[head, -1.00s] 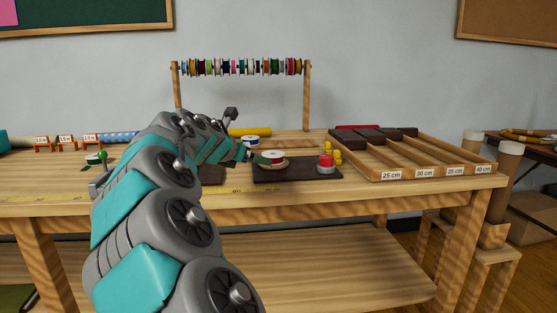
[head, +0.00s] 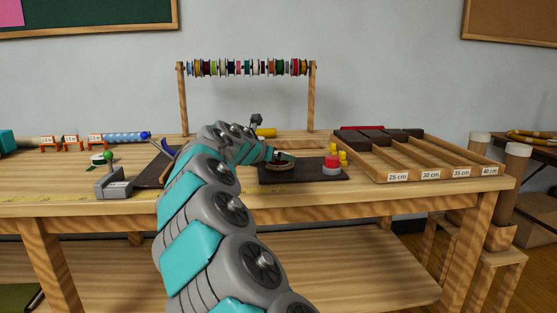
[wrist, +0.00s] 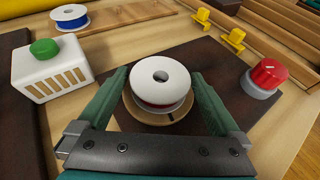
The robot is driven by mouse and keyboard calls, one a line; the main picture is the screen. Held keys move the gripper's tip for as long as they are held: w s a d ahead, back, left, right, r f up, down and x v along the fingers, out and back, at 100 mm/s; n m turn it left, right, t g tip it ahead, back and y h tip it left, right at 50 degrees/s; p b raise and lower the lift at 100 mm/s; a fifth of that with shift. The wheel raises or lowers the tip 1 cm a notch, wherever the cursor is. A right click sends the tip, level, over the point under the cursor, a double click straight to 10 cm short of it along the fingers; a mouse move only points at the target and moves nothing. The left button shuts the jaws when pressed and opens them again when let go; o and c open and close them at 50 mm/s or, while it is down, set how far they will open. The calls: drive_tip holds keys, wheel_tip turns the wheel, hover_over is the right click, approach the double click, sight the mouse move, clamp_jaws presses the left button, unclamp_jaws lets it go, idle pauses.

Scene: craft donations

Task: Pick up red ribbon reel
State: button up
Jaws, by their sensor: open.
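The red ribbon reel (wrist: 160,82) has white flanges with a thin band of dark red between them. My gripper (wrist: 160,75) is open, with one teal finger to the left of the reel and one to the right. Small gaps seem to show between the fingers and the reel. In the head view my gripper (head: 284,158) is low over the mat (head: 308,174) and mostly hides the reel.
A red knob on a grey base (wrist: 267,77) stands right of the reel. A white box with a green dome (wrist: 52,72) is close on the left. A blue reel (wrist: 70,17) and yellow pegs (wrist: 232,40) lie behind. A wooden length tray (head: 412,174) is farther right.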

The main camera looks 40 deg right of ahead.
drive_tip(key=c, duration=1.2)
drive_tip(key=shift+r, duration=0.1)
drive_tip(key=shift+r, duration=0.1)
drive_tip(key=shift+r, duration=1.6)
drive_tip(key=s+a, duration=0.3)
drive_tip(key=s+a+r, duration=0.1)
drive_tip(key=s+a, duration=0.2)
drive_tip(key=s, duration=0.1)
drive_tip(key=s+a, duration=0.3)
drive_tip(key=s, duration=0.1)
drive_tip(key=shift+s+r, duration=0.25)
drive_tip(key=shift+s+a, duration=0.35)
drive_tip(key=shift+s, duration=0.3)
